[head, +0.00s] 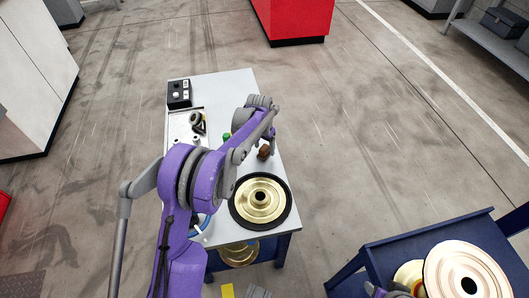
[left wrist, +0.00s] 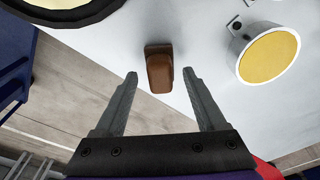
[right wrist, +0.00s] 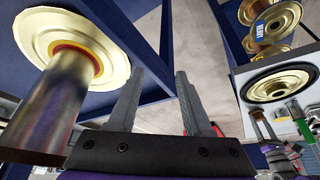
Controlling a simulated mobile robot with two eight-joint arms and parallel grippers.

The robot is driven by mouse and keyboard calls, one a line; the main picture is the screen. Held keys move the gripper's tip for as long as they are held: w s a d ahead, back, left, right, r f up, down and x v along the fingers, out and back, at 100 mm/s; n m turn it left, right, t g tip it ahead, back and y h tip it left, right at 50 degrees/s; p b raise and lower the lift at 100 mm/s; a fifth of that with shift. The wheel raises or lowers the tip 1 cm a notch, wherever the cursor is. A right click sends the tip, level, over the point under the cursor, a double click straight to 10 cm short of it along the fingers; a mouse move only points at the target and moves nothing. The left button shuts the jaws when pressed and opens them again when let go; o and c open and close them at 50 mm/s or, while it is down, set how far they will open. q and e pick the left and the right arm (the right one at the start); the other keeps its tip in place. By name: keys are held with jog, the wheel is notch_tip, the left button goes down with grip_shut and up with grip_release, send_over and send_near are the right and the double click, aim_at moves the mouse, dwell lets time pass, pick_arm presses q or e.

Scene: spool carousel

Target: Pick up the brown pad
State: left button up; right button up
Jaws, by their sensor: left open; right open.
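The brown pad (head: 264,152) lies on the light table (head: 225,88), just beyond the gold spool with the black rim. In the left wrist view the brown pad (left wrist: 159,70) is a small block ahead of my left gripper (left wrist: 160,80), centred between its fingertips. My left gripper is open and empty; its fingers do not touch the pad. In the head view the left gripper (head: 271,143) is beside the pad, partly hidden by my arm. My right gripper (right wrist: 160,75) is open and empty beside a large spool.
A gold spool on a black ring (head: 261,199) sits at the table's near end. A yellow-faced round part (left wrist: 268,58) stands right of the pad in the left wrist view. A black control box (head: 179,93) is at the far left corner. A blue cart (head: 440,250) holds spools at lower right.

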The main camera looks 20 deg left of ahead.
aim_at(264, 147)
pick_arm(q)
jog(key=shift+w+f, duration=0.1)
jog(key=shift+f, duration=0.4)
grip_shut()
jog(key=shift+r, duration=0.1)
notch_tip(264, 147, up, 10)
jog(key=shift+p, duration=0.8)
jog(key=c, duration=0.6)
grip_release()
jog(key=shift+c, duration=0.2)
grip_shut()
